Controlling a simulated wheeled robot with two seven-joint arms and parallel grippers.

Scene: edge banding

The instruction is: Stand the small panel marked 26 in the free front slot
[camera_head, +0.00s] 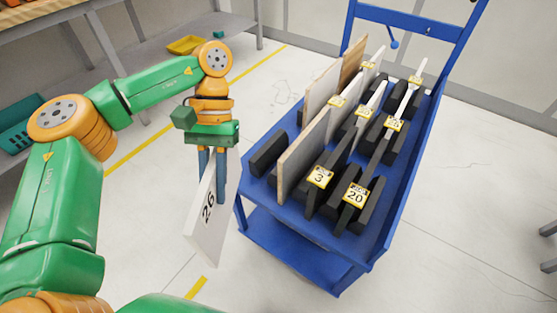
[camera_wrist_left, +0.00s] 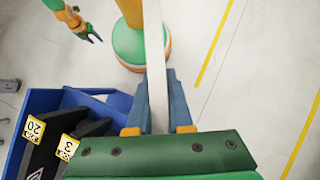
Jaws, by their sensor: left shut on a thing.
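The small white panel marked 26 (camera_head: 207,222) hangs tilted in my left gripper (camera_head: 219,190), left of the cart's front end and clear of it. The gripper is shut on the panel's upper part. In the left wrist view the panel (camera_wrist_left: 156,70) shows edge-on between the fingers (camera_wrist_left: 158,105). The blue cart (camera_head: 290,222) carries rows of black slotted blocks.
More panels stand in the cart's rear rows, and a blue push handle (camera_head: 420,22) rises at its far end. A bench with a yellow tray (camera_head: 186,45) and a teal crate (camera_head: 14,125) is at the left. The floor around the held panel is clear.

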